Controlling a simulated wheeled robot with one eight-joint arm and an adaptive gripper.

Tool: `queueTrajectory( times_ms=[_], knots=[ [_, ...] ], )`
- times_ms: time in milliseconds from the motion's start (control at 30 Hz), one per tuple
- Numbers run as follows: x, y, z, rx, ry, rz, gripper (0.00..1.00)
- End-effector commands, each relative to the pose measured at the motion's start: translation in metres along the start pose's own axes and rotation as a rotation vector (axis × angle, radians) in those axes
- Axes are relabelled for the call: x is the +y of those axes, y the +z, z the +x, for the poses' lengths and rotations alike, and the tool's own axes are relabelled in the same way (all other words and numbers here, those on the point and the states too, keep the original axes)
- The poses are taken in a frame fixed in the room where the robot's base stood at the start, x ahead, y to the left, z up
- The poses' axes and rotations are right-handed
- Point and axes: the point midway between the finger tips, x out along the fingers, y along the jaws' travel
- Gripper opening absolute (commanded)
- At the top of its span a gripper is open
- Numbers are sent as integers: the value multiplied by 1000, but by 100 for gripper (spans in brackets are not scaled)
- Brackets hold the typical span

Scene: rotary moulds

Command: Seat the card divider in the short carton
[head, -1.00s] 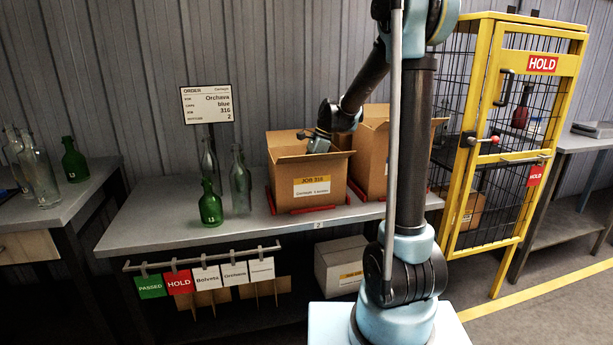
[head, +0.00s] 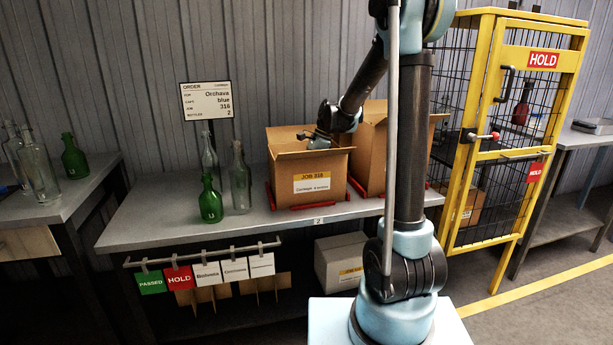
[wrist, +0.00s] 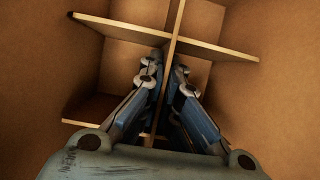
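The brown carton labelled JOB 316 (head: 312,186) stands open on the bench in a red holder. My gripper (head: 318,140) is at its open top, its fingertips hidden by the flaps in the head view. In the wrist view, the card divider (wrist: 215,48) of crossed panels lies inside the carton, whose brown walls (wrist: 275,70) surround it. My gripper (wrist: 168,72) has one finger on each side of the divider's middle panel, with small gaps showing, so it looks open. How deep the divider sits cannot be told.
A second carton (head: 370,155) stands close to the right. Green (head: 210,202) and clear bottles (head: 240,180) stand left of the carton. An order sign (head: 206,101) is behind them. A yellow HOLD cage (head: 480,120) is at right. More card dividers (head: 265,287) are under the bench.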

Motion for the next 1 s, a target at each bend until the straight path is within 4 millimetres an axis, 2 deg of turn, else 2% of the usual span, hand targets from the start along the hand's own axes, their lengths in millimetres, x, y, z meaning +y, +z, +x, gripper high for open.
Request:
queueTrajectory(
  times_ms=[833,933,1000],
  knots=[
    [0,-2,6,0,0,0,0],
    [0,-2,6,0,0,0,26],
    [0,-2,6,0,0,0,28]
  ],
)
